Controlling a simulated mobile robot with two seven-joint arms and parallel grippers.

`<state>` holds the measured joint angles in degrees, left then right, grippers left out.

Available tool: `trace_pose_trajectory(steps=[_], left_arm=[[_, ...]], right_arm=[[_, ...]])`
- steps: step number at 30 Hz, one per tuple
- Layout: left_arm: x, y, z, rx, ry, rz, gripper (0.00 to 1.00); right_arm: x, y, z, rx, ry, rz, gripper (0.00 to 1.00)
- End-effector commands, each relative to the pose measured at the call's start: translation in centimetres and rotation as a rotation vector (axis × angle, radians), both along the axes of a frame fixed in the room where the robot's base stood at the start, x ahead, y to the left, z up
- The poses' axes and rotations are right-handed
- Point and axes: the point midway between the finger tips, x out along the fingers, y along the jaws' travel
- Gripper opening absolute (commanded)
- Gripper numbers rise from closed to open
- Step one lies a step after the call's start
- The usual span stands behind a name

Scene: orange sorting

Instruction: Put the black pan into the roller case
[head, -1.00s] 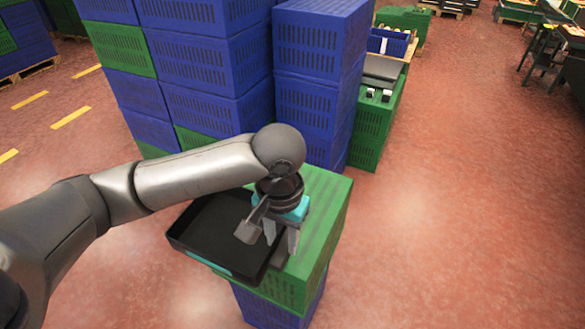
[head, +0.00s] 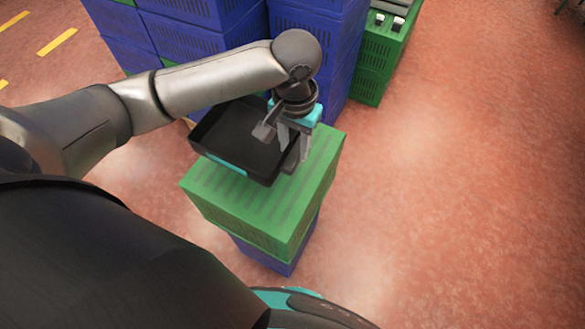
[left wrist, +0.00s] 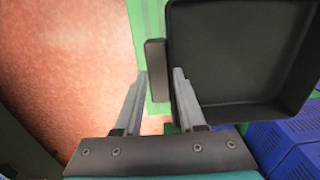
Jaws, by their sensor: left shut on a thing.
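The black pan (head: 235,135) is a shallow rectangular tray with raised walls, and a teal patch shows on its near side. My left gripper (head: 292,155) is shut on the pan's short dark handle (left wrist: 156,65) at its right side. The pan also shows in the left wrist view (left wrist: 240,60), to the right of the fingers. It overlaps the far left part of a green crate's top; whether it touches the crate is unclear. I cannot identify the roller case in these frames. My right gripper is not in view.
The green crate (head: 240,195) stands on a blue crate (head: 265,257) in front of me. Tall blue crate stacks (head: 340,45) stand behind. A green crate stack (head: 372,75) with two small white-topped items stands at the back right. The red floor on the right is clear.

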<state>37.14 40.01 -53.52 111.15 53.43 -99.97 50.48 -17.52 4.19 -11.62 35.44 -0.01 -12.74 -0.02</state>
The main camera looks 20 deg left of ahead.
Motion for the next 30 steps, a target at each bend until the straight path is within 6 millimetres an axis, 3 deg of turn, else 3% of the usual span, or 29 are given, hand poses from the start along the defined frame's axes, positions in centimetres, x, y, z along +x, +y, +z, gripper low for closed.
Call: trace_pose_trajectory(steps=[1,4,14,19,30], left_arm=[[-0.1,0.0,-1.7,0.001,0.003,0.0,0.0],[0.0,0.0,-3.8,0.0,0.001,0.001,0.0],[0.0,0.0,-6.6,-0.001,-0.001,-0.001,0.0],[0.0,0.0,-9.3,0.001,0.0,0.0,0.0],[0.0,0.0,-10.0,0.0,-0.002,-0.001,0.0]], right_arm=[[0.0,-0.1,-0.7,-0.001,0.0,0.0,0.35],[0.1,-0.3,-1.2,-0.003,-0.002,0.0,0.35],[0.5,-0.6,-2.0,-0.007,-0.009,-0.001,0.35],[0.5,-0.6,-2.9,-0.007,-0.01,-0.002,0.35],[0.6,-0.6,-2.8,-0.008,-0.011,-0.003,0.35]])
